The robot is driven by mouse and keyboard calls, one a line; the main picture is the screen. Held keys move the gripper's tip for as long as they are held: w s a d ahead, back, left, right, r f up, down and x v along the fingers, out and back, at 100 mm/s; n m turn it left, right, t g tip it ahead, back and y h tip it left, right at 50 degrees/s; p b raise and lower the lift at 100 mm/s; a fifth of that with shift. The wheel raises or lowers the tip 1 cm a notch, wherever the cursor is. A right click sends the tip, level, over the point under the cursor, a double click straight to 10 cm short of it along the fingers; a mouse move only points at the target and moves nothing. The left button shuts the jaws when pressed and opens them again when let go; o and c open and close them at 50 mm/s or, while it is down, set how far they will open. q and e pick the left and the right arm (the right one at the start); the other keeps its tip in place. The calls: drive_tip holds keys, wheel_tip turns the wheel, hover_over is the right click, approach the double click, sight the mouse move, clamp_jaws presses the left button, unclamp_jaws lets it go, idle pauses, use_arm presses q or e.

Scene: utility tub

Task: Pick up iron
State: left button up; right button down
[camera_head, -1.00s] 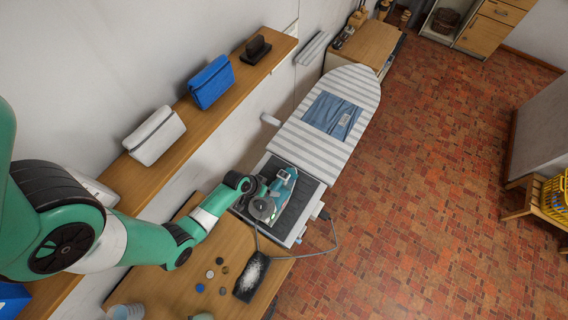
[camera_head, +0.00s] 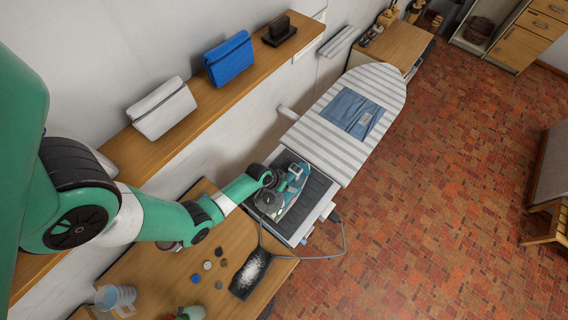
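The teal and white iron (camera_head: 292,192) sits on the dark ribbed rest (camera_head: 318,187) at the near end of the striped ironing board (camera_head: 338,150). My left arm comes in from the left, and its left gripper (camera_head: 272,198) is at the iron's rear and handle. The gripper's dark body hides part of the iron. The fingers are too small and covered to show whether they are open or closed on the handle. The iron appears to be still on its rest.
A grey cord (camera_head: 318,257) loops beside the rest. Folded blue cloth (camera_head: 349,114) lies on the board. The wooden table (camera_head: 225,240) holds a dark tray (camera_head: 250,274) of white grains, several small discs and a clear jug (camera_head: 115,297). A wall shelf (camera_head: 205,103) runs along the left.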

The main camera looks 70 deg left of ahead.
use_arm(q)
clamp_jaws()
drive_tip(key=shift+r, duration=0.1)
drive_tip(key=shift+r, duration=0.1)
